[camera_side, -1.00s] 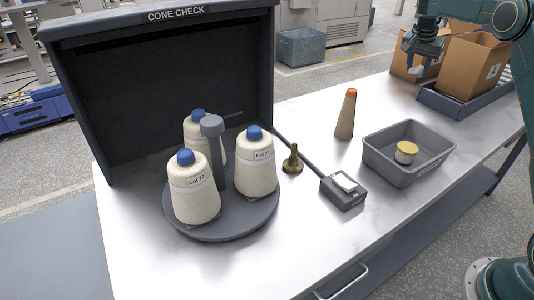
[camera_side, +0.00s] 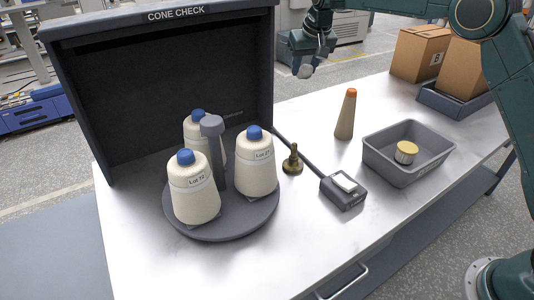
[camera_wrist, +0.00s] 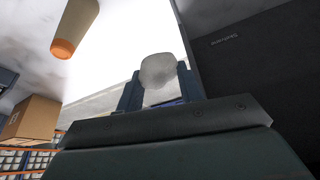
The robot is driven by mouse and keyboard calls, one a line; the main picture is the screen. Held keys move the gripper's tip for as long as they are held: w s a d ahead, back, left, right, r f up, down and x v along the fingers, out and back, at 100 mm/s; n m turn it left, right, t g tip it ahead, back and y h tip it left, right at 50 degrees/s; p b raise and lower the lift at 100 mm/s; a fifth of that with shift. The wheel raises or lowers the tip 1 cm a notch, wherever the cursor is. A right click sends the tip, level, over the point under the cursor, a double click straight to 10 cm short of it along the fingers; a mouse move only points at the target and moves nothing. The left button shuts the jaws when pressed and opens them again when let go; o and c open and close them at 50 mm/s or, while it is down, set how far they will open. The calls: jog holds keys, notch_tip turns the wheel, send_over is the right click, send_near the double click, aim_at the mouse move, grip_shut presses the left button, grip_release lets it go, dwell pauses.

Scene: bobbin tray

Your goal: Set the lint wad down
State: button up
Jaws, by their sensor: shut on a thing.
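The lint wad (camera_side: 305,71) is a small greyish-white lump. My gripper (camera_side: 312,62) is shut on it and holds it in the air, high above the far edge of the table, right of the dark cone-check booth in the side view. In the wrist view the lint wad (camera_wrist: 158,70) sits between the two dark fingers of my gripper (camera_wrist: 159,84). It touches nothing else that I can see.
The booth (camera_side: 165,14) stands at left over a round turntable (camera_side: 235,225) with several cones. The front table is clear.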

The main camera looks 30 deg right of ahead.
jog(key=s+a+n+y, duration=0.1)
jog(key=s+a+n, duration=0.1)
jog(key=a, duration=0.8)
jog(key=s+a+r+n+y, duration=0.1)
jog(key=s+a+n, duration=0.2)
jog(key=a, duration=0.8)
jog(key=s+a+n+y, duration=0.1)
jog(key=s+a+n, duration=0.2)
jog(key=a, duration=0.7)
jog(key=shift+a+r+n+g+y, duration=0.2)
jog(key=shift+r+n+g+y, duration=0.15)
jog(key=shift+n, duration=0.75)
jog(key=s+a+f+n+g+y, duration=0.15)
jog(key=s+a+n, duration=0.35)
jog(key=s+a, duration=0.5)
jog(key=s+a+f+n+g, duration=0.2)
jog(key=s+a+n, duration=0.4)
jog(key=s+a, duration=0.5)
jog(key=f, duration=0.5)
jog(key=s+d+f, duration=0.1)
jog(key=f, duration=0.4)
jog(key=d+f, duration=0.1)
jog(key=f, duration=0.5)
jog(key=shift+s+d, duration=0.15)
jog(key=shift+s, duration=0.2)
jog(key=shift+f, duration=2.15)
jog(key=shift+f, duration=0.15)
